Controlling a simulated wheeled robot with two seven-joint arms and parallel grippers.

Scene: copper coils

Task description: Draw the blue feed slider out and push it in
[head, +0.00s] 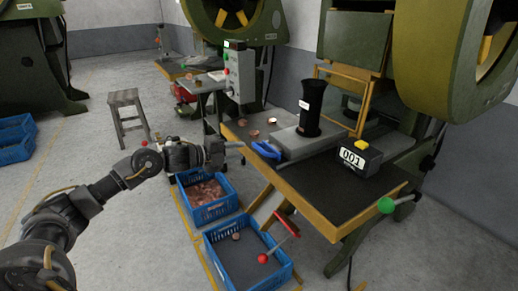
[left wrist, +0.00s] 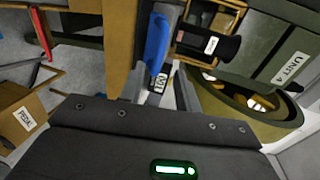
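The blue feed slider handle (head: 266,150) sticks out at the left end of the grey feed block (head: 305,141) on the press table. My left gripper (head: 240,147) is just left of the handle in the head view, level with it. In the left wrist view the blue handle (left wrist: 157,38) lies ahead, roughly in line with the gap between the fingers of my left gripper (left wrist: 160,82). The fingers are apart and nothing is clearly held. Whether they touch the handle I cannot tell. My right gripper is not in view.
A black tube (head: 311,106) stands on the block. A black box marked 001 (head: 356,158) sits to its right. Below the table are a blue crate of copper pieces (head: 222,215) and another blue crate (head: 283,277). A red-knobbed lever (head: 280,244) rises over the nearer crate.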

